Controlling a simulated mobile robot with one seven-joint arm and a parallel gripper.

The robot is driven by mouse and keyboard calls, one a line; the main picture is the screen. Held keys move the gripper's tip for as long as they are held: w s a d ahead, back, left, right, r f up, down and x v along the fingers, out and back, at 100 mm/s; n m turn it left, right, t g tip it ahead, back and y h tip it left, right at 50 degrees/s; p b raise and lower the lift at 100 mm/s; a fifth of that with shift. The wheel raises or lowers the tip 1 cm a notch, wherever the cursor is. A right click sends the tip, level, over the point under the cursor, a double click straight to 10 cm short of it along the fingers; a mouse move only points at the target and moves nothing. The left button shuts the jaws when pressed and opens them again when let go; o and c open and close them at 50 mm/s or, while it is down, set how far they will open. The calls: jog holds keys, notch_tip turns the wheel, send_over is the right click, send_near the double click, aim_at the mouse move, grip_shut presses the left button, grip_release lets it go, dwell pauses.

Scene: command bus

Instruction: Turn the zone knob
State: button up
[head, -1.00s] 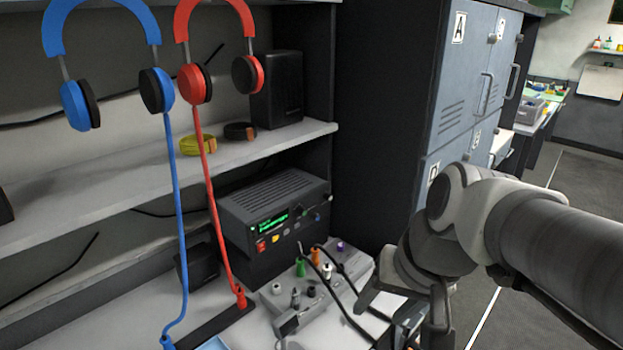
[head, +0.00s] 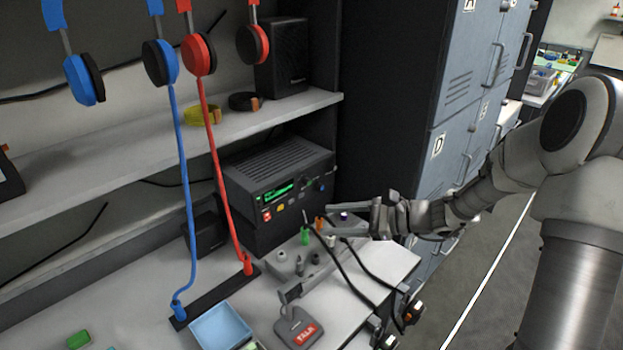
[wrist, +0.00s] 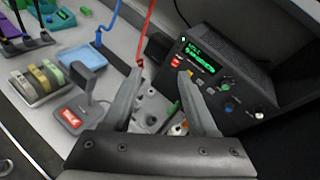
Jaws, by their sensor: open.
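A black radio unit (head: 280,190) with a lit green display stands under the shelf. In the wrist view its front (wrist: 205,75) carries a red button, a green knob (wrist: 227,85), a blue knob (wrist: 229,106) and a white knob. A grey panel (head: 290,268) with small knobs and coloured plugs sits on the counter before it. I cannot read which knob is the zone knob. My gripper (wrist: 162,74) is open and empty, its fingers above the panel and pointing toward the radio's front. The fingers hide part of the panel in the wrist view.
Black cables (head: 345,265) run from the panel over the counter's right edge. A red cord (head: 218,170) and a blue cord (head: 184,190) hang from headphones to a black strip. A blue tray (head: 220,326) and a grey stand with a red label (head: 298,328) are in front.

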aim_at(309, 183)
jog(key=w+d+f+m+t, duration=0.6)
jog(key=w+d+m+t, duration=0.2)
jog(key=w+m, duration=0.15)
jog(key=shift+m, duration=0.35)
jog(key=x, duration=0.5)
jog(key=p+x, duration=0.1)
jog(key=x, duration=1.1)
jog(key=shift+s+a+f, duration=0.15)
jog(key=shift+a+f, duration=0.05)
jog(key=shift+a, duration=0.15)
grip_shut()
